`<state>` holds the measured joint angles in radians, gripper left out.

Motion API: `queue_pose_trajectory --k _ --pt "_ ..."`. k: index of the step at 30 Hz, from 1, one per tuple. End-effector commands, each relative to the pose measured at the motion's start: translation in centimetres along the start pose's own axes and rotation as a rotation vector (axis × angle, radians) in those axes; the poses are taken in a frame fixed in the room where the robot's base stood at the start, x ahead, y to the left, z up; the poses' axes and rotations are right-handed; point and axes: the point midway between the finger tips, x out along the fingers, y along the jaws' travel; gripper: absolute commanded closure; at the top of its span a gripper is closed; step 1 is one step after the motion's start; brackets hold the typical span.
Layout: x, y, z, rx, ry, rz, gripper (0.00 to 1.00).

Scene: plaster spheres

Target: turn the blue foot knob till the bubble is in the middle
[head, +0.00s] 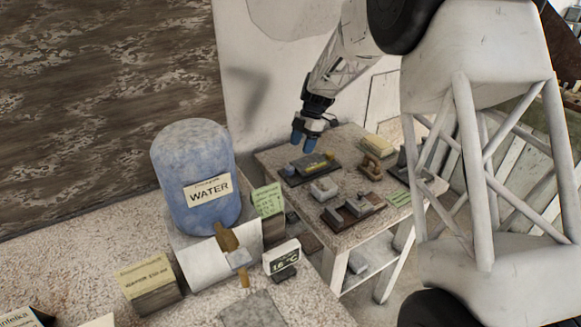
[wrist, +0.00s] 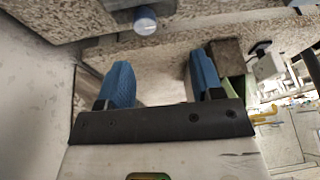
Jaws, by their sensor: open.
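A dark levelling plate (head: 300,177) lies on the small stone-topped table, with a yellow level vial (head: 312,161) on top. The bubble is too small to make out in the head view. A small blue knob (head: 289,171) shows at the plate's left end. In the wrist view a pale blue round knob (wrist: 145,21) is at the top, ahead of the fingertips and left of the middle of the gap. My gripper (head: 303,141) is above and behind the plate, apart from it. Its blue fingers are open and empty, also in the wrist view (wrist: 160,64).
Grey metal blocks (head: 324,189), a brass piece (head: 371,165) and a yellow box (head: 378,146) share the small table (head: 347,237). A blue water barrel (head: 193,165) and a display reading 16 °C (head: 281,257) stand left and in front. A wall is close behind my arm.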

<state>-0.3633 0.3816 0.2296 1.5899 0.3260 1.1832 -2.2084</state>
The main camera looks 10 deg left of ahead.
Motion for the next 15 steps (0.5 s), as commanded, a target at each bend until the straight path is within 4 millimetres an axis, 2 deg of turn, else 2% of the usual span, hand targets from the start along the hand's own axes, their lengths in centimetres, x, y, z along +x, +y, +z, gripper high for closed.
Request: queue_pose_trajectory --k 3,6,15 --pt "1.3 1.5 0.2 -0.057 0.012 -0.008 0.40" --pt "1.8 2.1 0.2 -0.084 0.018 -0.012 0.40" --pt "1.9 2.3 0.2 -0.096 0.020 -0.013 0.40"
